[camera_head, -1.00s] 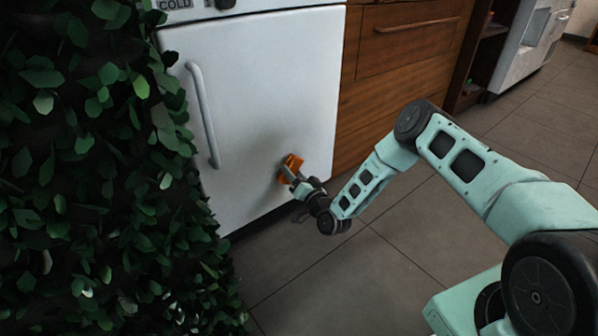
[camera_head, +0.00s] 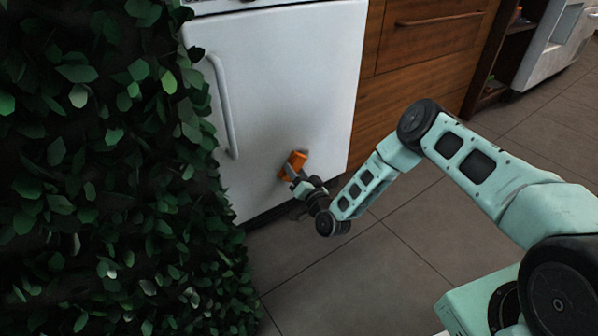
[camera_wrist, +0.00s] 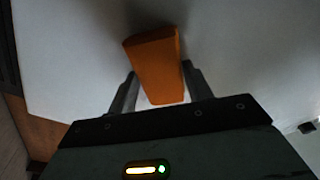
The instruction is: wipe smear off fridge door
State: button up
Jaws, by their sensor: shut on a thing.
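The white fridge door (camera_head: 278,75) stands in the middle of the head view, with a vertical handle (camera_head: 224,108) at its left. My gripper (camera_head: 293,174) is shut on an orange block-like wiper (camera_head: 296,160) at the lower right part of the door. In the wrist view the orange wiper (camera_wrist: 155,68) sits between the two fingers of my gripper (camera_wrist: 158,88), its far end close to the white door (camera_wrist: 70,50). Whether it touches the door I cannot tell. A dark shade lies on the door around the wiper. I cannot make out a separate smear.
A leafy green plant wall (camera_head: 95,170) fills the left and overlaps the door's left edge. Wooden drawers (camera_head: 425,70) stand right of the fridge. Grey tiled floor (camera_head: 400,240) is open in front. A white appliance (camera_head: 550,45) stands at the far right.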

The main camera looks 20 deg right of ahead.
aim_at(307, 159)
notch_tip(307, 159, up, 2)
jog(key=shift+r+p, duration=0.2)
jog(key=shift+p, duration=0.6)
jog(key=shift+w+d, duration=0.3)
jog(key=shift+d, duration=0.4)
jog(key=shift+w+d, duration=0.25)
jog(key=shift+d, duration=0.5)
jog(key=shift+w+d, duration=0.3)
jog(key=shift+d, duration=0.4)
jog(key=shift+w+d+b, duration=0.2)
jog(key=shift+w+d, duration=0.05)
jog(key=shift+d, duration=0.75)
jog(key=shift+w+d+b, duration=0.2)
jog(key=shift+w+d, duration=0.05)
jog(key=shift+d, duration=0.7)
jog(key=shift+w+d+b, duration=0.2)
jog(key=shift+w+d, duration=0.05)
jog(key=shift+d, duration=0.75)
jog(key=shift+f, duration=0.1)
jog(key=shift+a, duration=0.15)
